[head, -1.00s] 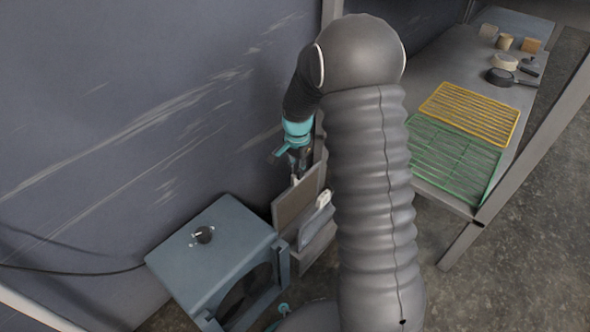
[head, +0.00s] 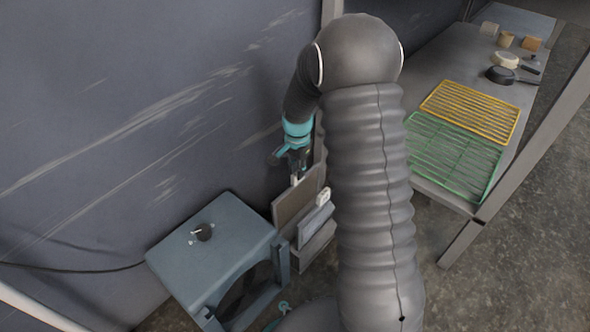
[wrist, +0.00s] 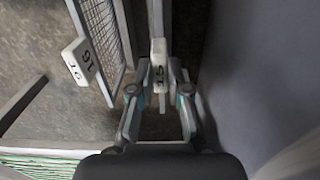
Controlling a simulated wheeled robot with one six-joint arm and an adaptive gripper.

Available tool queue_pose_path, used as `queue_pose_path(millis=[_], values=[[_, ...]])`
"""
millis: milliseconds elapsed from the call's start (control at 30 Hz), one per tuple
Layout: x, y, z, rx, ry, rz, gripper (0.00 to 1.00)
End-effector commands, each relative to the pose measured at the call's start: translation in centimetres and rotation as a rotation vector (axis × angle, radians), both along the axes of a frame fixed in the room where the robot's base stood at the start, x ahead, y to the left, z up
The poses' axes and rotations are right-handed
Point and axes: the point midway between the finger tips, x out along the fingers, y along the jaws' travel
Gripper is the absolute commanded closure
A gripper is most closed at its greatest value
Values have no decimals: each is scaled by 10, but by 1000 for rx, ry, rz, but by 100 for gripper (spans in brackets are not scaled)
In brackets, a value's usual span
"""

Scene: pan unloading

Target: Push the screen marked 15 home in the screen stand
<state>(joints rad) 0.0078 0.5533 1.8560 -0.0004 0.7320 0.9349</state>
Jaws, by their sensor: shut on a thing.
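The screen marked 15 shows in the wrist view as a light tab (wrist: 159,75) with its number, between the fingertips of my gripper (wrist: 160,91). My gripper is shut on this tab. In the head view my gripper (head: 295,168) is above the brown-grey screen panel (head: 297,203), which stands upright beside the wall. The screen stand (head: 314,250) is low behind the blue-grey box and partly hidden by my arm. How far the screen sits in its slot cannot be told.
A second screen with a white tab marked 16 (wrist: 82,61) stands beside it. A blue-grey box with a black knob (head: 203,232) is close on the left. The wall (wrist: 255,75) is near on the right in the wrist view. A bench with yellow (head: 470,111) and green racks (head: 452,160) stands right.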

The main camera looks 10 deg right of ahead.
Motion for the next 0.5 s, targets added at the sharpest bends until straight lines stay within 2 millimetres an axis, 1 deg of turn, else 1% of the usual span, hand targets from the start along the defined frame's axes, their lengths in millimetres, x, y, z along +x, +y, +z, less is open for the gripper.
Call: queue_pose_path(millis=[500], values=[[0, 0, -6, 0, 0, 0, 100]])
